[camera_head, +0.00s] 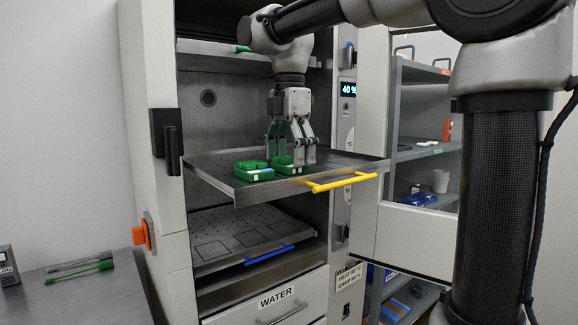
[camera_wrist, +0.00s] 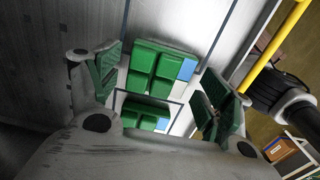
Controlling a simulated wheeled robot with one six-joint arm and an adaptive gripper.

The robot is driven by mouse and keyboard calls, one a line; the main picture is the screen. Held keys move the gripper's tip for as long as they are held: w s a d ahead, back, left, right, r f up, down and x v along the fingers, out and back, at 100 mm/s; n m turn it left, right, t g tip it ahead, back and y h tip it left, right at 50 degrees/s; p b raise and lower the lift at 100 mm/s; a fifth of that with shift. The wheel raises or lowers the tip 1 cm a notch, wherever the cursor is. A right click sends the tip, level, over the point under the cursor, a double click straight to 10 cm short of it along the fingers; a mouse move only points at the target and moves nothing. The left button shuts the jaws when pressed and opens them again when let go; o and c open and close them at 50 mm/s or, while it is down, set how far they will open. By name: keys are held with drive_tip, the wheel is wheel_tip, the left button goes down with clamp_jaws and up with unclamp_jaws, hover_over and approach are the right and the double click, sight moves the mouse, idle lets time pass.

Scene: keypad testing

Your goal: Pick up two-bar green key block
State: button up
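Each has a pale blue and white patch at one corner. I cannot tell which has two bars. My gripper is open and points down, holding nothing.
The tray's front has a yellow handle (camera_head: 340,183). A lower shelf (camera_head: 225,238) with a blue handle (camera_head: 268,255) is beneath. A side table (camera_head: 85,290) holds green-handled tools (camera_head: 80,275).

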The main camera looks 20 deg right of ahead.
drive_tip(key=c, duration=0.8)
